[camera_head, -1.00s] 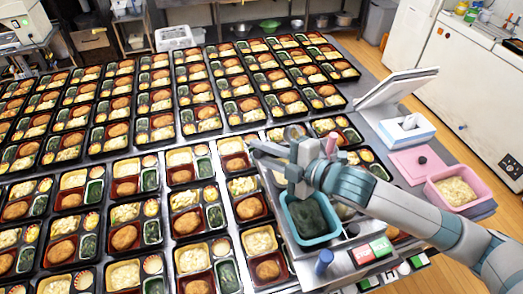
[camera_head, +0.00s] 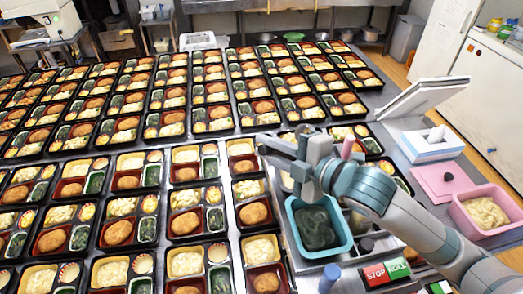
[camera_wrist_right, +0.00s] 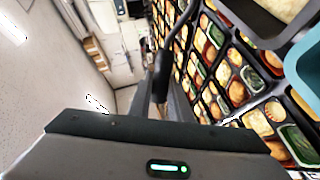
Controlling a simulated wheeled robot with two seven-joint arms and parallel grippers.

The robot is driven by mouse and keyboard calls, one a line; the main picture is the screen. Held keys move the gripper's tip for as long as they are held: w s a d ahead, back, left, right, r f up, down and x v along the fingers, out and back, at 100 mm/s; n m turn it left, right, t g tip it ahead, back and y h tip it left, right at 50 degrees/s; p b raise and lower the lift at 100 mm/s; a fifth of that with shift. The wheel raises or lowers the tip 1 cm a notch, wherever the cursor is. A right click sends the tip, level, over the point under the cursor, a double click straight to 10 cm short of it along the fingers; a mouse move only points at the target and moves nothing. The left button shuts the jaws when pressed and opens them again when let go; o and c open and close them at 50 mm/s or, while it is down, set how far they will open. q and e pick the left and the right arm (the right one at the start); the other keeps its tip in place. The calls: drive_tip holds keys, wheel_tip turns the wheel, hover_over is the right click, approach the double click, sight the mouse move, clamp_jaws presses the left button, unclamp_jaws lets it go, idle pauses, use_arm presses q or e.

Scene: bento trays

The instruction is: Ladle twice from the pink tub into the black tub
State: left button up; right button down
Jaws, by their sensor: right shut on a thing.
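The pink tub (camera_head: 462,215) with pale mash-like food stands at the right in the head view, beside a pink lid (camera_head: 440,182). My right gripper (camera_head: 272,150) is above the far edge of the teal tub, left of the pink tub and well apart from it. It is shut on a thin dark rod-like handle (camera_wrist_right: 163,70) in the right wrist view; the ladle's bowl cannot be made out. A dark-rimmed container (camera_wrist_right: 240,22) with pale food shows at the top right there; I cannot tell if it is the black tub. My left gripper is out of view.
A teal tub (camera_head: 348,240) with dark green contents stands beneath my right arm. Rows of filled bento trays (camera_head: 168,222) cover the table to the left.

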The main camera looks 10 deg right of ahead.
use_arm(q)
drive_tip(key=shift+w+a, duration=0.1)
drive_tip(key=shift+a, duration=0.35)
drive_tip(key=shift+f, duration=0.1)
